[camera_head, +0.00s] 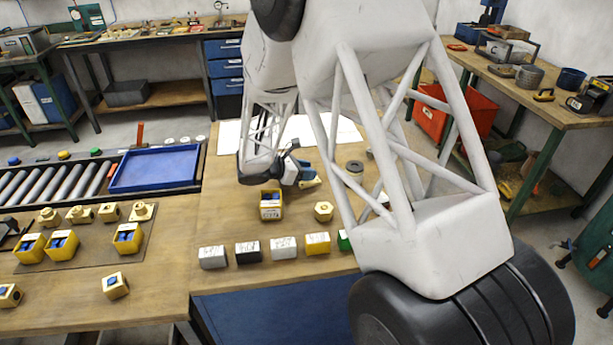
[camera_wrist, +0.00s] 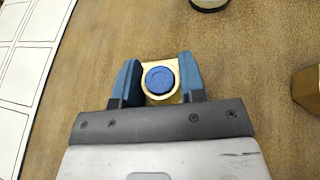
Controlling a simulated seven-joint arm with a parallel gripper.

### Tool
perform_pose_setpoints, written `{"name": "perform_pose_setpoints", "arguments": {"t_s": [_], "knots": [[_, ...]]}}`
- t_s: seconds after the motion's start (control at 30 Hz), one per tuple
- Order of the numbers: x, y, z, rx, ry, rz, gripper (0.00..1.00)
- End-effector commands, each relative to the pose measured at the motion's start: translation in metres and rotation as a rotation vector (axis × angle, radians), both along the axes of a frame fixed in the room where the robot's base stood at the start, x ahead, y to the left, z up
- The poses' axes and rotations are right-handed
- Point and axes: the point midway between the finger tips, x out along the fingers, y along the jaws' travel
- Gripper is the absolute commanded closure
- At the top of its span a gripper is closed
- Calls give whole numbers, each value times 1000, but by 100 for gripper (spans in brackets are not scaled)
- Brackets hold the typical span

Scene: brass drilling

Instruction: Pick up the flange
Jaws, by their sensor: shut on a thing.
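My gripper (camera_wrist: 160,76) has its two blue fingers on either side of a brass piece with a square-looking base and a round blue centre, which I take for the flange (camera_wrist: 160,96). The fingers are shut on its sides. In the head view my gripper (camera_head: 297,171) is low over the wooden table, and part of the flange (camera_head: 310,182) shows pale yellow at its tips. Whether it touches the table is not clear.
A yellow bin (camera_head: 270,212) and a brass hexagonal piece (camera_head: 323,211) stand in front of the gripper. A row of labelled blocks (camera_head: 284,248) lines the front edge. A blue tray (camera_head: 155,168) is at left. Dark rings (camera_head: 354,168) lie to the right.

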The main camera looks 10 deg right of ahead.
Motion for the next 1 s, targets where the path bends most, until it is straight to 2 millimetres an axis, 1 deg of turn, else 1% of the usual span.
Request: {"name": "perform_pose_setpoints", "arguments": {"t_s": [0.17,0.37,0.57,0.8,1.0], "knots": [[0,0,3,0,-1,1,100],[0,0,14,1,-4,-1,100],[0,0,38,1,-4,-1,100],[0,0,73,0,-5,0,100],[0,0,93,0,-2,-1,100]]}}
